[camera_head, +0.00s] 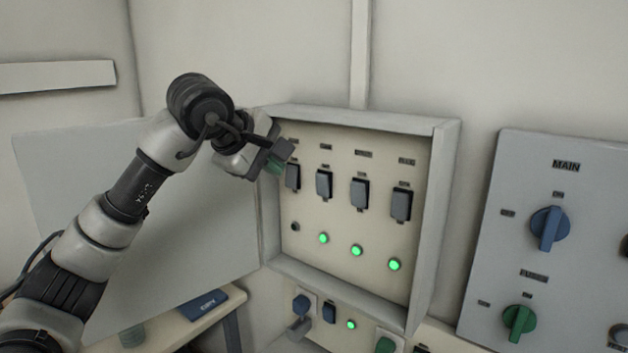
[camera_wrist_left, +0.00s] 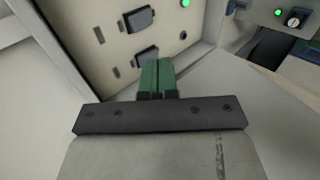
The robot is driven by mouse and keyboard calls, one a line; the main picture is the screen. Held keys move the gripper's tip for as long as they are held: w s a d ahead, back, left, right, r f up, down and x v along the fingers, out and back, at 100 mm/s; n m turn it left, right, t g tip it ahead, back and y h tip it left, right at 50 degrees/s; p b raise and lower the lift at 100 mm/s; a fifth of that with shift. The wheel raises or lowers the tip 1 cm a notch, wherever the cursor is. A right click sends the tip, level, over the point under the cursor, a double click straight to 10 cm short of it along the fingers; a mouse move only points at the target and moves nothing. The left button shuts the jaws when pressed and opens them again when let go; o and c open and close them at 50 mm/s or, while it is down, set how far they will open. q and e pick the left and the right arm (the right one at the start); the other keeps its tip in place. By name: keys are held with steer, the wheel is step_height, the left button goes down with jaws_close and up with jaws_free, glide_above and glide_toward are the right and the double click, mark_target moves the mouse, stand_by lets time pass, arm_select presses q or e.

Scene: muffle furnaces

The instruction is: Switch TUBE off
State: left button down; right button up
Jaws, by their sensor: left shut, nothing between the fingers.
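An open switch box (camera_head: 362,123) on the wall holds a row of dark switches: the leftmost (camera_head: 293,177), a second (camera_head: 324,184), a third (camera_head: 359,194) and the rightmost (camera_head: 401,204). Their labels are too small to read, so I cannot tell which is TUBE. The lamp below the leftmost switch (camera_head: 295,226) is dark; the other three lamps (camera_head: 356,250) glow green. My left gripper (camera_head: 274,167) is shut and empty, just left of the leftmost switch. Its green fingers (camera_wrist_left: 157,76) show beside a dark switch (camera_wrist_left: 146,54) in the left wrist view; contact is unclear. My right gripper is out of view.
The box's open door (camera_head: 130,215) spreads to the left behind my left arm. A grey panel (camera_head: 570,190) with a blue MAIN knob (camera_head: 549,229) and a green knob (camera_head: 519,320) is on the right. A blue book (camera_head: 204,304) lies on a surface below.

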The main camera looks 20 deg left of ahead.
arm_select(q)
steer(key=p, duration=0.5)
glide_toward(322, 188)
steer(key=s+f+x, duration=0.1)
steer(key=x, duration=0.4)
steer(key=shift+w+d+r, duration=0.15)
steer(key=shift+w+r, duration=0.05)
steer(key=shift+w, duration=0.7)
